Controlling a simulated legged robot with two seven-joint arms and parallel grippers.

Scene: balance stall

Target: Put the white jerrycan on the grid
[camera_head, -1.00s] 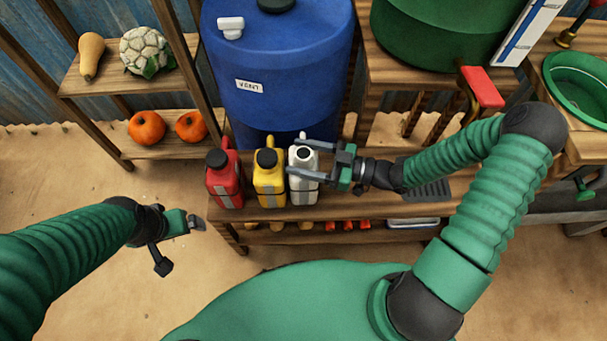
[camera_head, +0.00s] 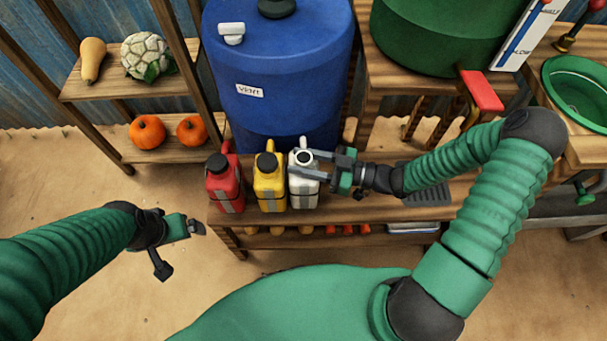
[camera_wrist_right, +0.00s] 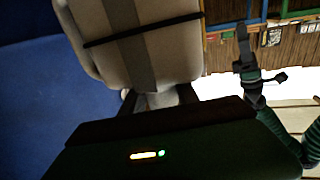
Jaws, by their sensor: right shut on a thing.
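The white jerrycan (camera_head: 304,190) stands upright on the wooden bench at the right end of a row of jerrycans. My right gripper (camera_head: 308,166) is shut on it near its top, reaching in from the right. In the right wrist view the jerrycan (camera_wrist_right: 135,45) fills the upper left, with a dark strap and a grey stripe. The grid (camera_head: 428,192) is a dark slatted plate on the bench to the right, partly under my right arm. My left gripper (camera_head: 182,246) is open and empty over the sandy floor at left.
A yellow jerrycan (camera_head: 270,185) and a red jerrycan (camera_head: 225,182) stand left of the white one. A blue barrel (camera_head: 280,80) is behind them. A green tank (camera_head: 435,35) with a red-handled tap (camera_head: 481,91) stands behind the grid. Bench between the white jerrycan and grid is clear.

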